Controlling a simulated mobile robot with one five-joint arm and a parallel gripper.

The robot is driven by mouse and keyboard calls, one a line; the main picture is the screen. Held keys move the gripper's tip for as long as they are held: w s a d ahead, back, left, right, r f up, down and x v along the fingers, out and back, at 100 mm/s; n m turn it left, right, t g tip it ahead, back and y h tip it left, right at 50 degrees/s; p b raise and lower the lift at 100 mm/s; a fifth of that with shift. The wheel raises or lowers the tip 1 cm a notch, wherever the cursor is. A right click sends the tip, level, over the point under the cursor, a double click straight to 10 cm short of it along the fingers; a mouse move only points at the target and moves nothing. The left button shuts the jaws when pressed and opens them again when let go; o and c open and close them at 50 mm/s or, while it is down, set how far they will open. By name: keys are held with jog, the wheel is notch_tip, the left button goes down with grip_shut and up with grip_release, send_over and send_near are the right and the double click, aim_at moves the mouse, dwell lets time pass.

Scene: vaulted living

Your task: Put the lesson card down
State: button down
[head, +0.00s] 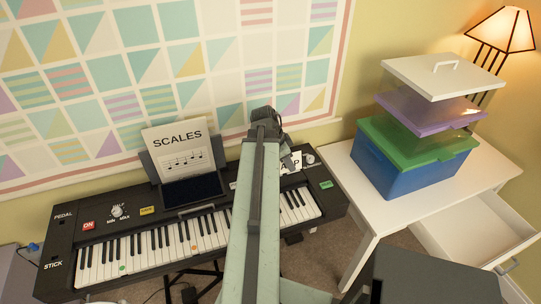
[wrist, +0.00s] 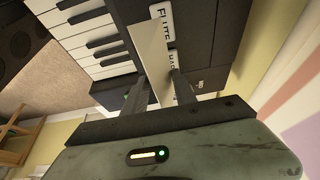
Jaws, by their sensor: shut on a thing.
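My gripper (wrist: 157,92) is shut on a thin cream card (wrist: 152,57), which stands between the two fingers in the wrist view. Its visible face there looks blank. In the head view my gripper (head: 284,157) is over the right part of the keyboard's top, largely hidden by my arm. A white piece with black letters (head: 292,161) shows beside it, partly covered; it seems to be the held card. The black keyboard (head: 135,215) lies below. I cannot tell whether the card touches it.
A SCALES sheet (head: 181,154) leans on the keyboard's music rest. A white desk (head: 351,190) with an open drawer (head: 485,237) stands at right, bearing stacked plastic boxes (head: 412,160) and a lamp (head: 505,32). A FLUTE label (wrist: 164,24) is near the card.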

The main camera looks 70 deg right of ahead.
jog(key=w+d, duration=0.5)
jog(key=w, duration=0.1)
jog(key=w+d+f+b, duration=0.1)
jog(key=w+d, duration=0.2)
jog(key=shift+w+d+f, duration=0.1)
jog(key=shift+w+d, duration=0.1)
jog(key=shift+d, duration=0.15)
jog(key=f+b, duration=0.4)
jog(key=shift+w+d, duration=0.15)
jog(key=shift+w, duration=0.1)
jog(key=shift+r, duration=0.25)
jog(key=c, duration=1)
grip_release()
jog(key=shift+p, duration=0.3)
jog(key=p+v, duration=1.1)
jog(key=v, duration=0.1)
